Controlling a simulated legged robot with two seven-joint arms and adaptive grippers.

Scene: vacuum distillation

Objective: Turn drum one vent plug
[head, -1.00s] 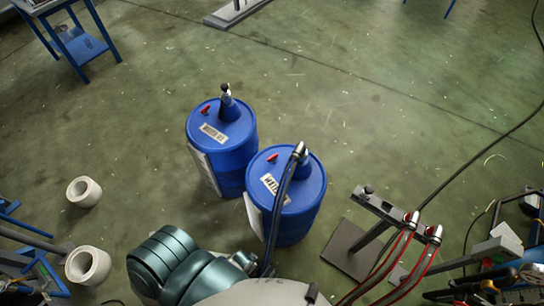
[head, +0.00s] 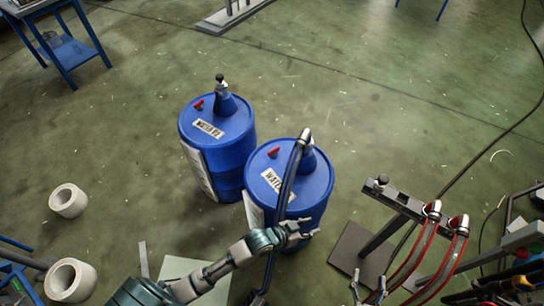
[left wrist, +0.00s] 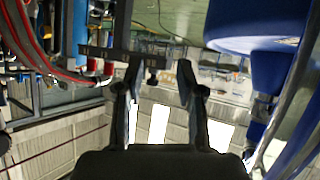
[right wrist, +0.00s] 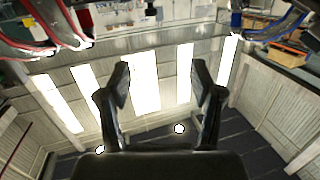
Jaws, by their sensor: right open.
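Two blue drums stand close together in the head view. The near drum (head: 318,190) has a red plug (head: 273,153) and a hose fitting on top; its label starts "WAT", with the rest unclear. The rear drum (head: 235,150) has a red plug (head: 198,104) and a label that seems to end in 2. My left gripper (head: 304,232) is open and empty at the near drum's lower front side, well below its plug; it also shows in the left wrist view (left wrist: 160,68). My right gripper (head: 369,288) is open and empty at the bottom; it also shows in the right wrist view (right wrist: 160,78).
A dark hose (head: 285,195) arches from the near drum's top down its front. A grey stand (head: 405,203) with red hoses is at the right. White rolls (head: 68,200) lie at the left.

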